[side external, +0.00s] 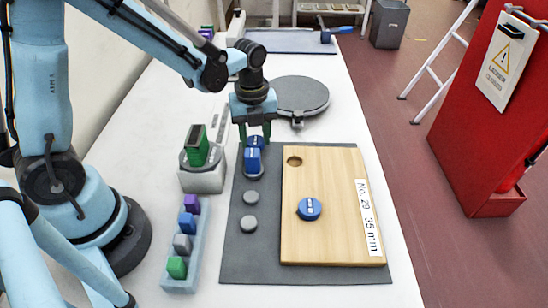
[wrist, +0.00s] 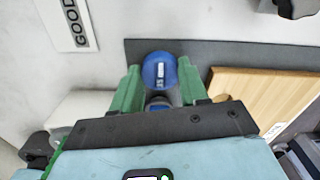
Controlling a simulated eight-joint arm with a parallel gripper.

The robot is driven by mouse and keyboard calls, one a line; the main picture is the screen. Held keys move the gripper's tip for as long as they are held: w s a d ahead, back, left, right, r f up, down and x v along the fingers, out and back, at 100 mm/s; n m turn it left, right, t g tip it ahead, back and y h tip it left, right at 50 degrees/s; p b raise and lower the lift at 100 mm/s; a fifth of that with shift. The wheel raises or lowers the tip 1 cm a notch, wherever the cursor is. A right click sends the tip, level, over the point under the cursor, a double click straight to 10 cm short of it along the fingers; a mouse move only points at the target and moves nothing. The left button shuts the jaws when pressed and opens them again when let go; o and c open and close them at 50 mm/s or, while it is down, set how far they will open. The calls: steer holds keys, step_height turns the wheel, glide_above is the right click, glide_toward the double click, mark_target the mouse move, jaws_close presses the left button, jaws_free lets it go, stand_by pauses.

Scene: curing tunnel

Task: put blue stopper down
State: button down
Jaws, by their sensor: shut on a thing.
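My gripper (side external: 256,138) points down over the far left of the dark grey mat, its green fingers closed on a blue stopper (side external: 255,142). The wrist view shows the stopper's round blue top (wrist: 159,70), with a pale label, between the fingertips. Whether its underside touches anything cannot be seen.
Two grey discs (side external: 249,223) lie on the mat (side external: 240,265) left of the board. To the left are a scale (side external: 202,180) bearing a green block (side external: 197,146) and a tray (side external: 190,286) of coloured blocks. A round grey plate (side external: 300,94) lies behind the gripper.

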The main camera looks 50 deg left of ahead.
mark_target(255, 140)
steer(key=c, duration=0.6)
jaws_free()
steer(key=shift+f, duration=0.1)
step_height(255, 140, up, 12)
steer(key=s+n+t, duration=0.2)
steer(key=n, duration=0.6)
steer(key=s+n+t, duration=0.2)
steer(key=n, duration=0.6)
steer(key=s+n+t, duration=0.3)
steer(key=n, duration=0.5)
steer(key=shift+a+n, duration=0.2)
steer(key=shift+n, duration=0.2)
